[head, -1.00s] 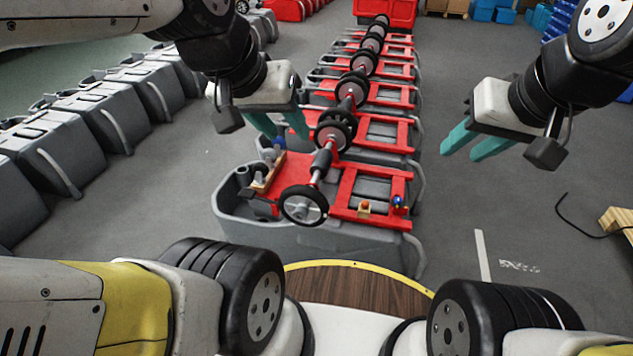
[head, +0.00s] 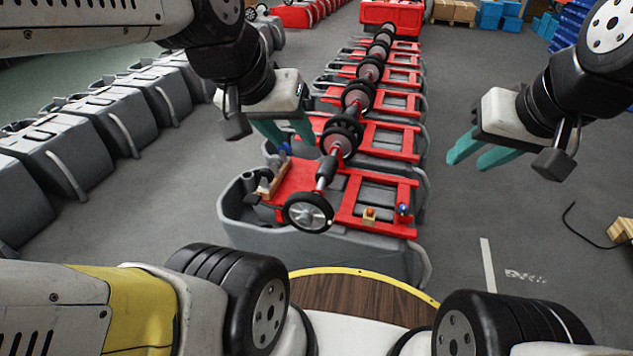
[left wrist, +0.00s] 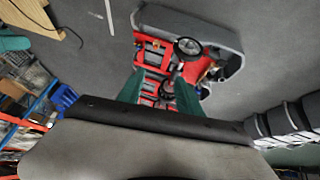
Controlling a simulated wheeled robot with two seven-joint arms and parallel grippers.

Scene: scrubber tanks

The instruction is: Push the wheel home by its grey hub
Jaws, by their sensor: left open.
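The nearest wheel (head: 308,211) has a black tyre and a grey spoked hub. It sits at the near end of an axle on the front grey tank (head: 300,241) with its red frame. It also shows in the left wrist view (left wrist: 187,46), on the tank at the top. My left gripper (head: 299,146) is open and empty, beyond and above the wheel in the picture, apart from it. My right gripper (head: 467,164) is open and empty, out to the right of the tank row.
More tanks with red frames and wheels run back in a row behind the front one. Grey tanks (head: 40,160) line the left. A wooden pallet (head: 622,232) and a dark cable lie at right.

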